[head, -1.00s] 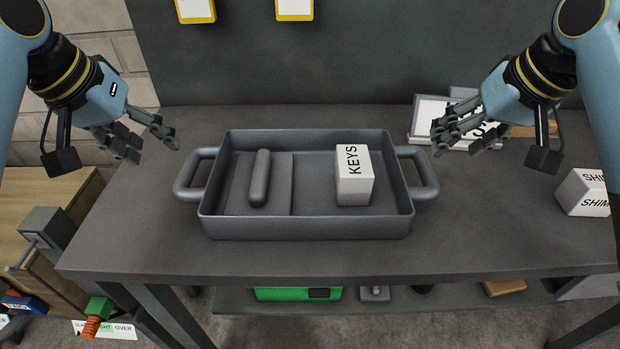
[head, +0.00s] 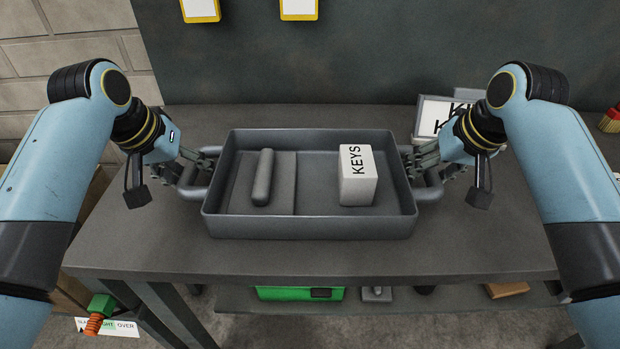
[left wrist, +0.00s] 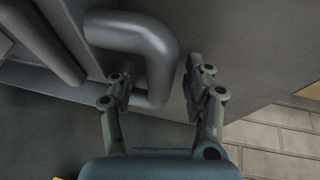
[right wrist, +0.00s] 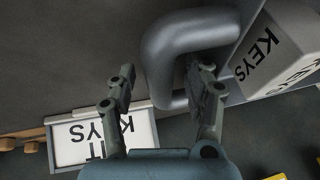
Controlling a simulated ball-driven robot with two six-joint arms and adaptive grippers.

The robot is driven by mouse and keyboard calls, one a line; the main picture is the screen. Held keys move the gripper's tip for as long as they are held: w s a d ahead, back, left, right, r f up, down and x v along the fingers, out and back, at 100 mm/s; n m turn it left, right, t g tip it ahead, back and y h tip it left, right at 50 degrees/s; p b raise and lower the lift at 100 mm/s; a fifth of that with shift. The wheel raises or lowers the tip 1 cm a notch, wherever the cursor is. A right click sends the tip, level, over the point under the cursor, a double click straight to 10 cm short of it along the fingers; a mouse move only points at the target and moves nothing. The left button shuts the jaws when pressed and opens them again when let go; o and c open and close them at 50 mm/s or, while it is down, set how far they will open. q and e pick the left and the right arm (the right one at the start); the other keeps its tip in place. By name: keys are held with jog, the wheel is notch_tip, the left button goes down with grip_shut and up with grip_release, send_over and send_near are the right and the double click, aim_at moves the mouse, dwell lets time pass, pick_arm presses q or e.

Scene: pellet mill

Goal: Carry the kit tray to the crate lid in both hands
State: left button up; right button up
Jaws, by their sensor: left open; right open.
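The grey kit tray (head: 310,228) sits on the dark workbench with a loop handle at each end. It holds a white box marked KEYS (head: 358,180) at right and a grey rod (head: 263,177) at left. My left gripper (head: 203,160) is open at the left handle; in the left wrist view its fingers (left wrist: 160,90) are apart, with the handle bar (left wrist: 135,35) reaching between them. My right gripper (head: 415,160) is open at the right handle; in the right wrist view its fingers (right wrist: 165,90) stand on either side of part of the handle (right wrist: 160,55). I see no crate lid.
A white sign (head: 435,115) stands at the back right of the bench, behind my right gripper. A green case (head: 298,293) lies on the shelf below. The bench front (head: 310,260) is clear.

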pick_arm(q)
jog(key=shift+w+f, duration=0.1)
jog(key=shift+f, duration=0.05)
pick_arm(e)
jog(key=shift+w+f, duration=0.1)
jog(key=shift+f, duration=0.05)
pick_arm(q)
grip_shut()
pick_arm(e)
grip_shut()
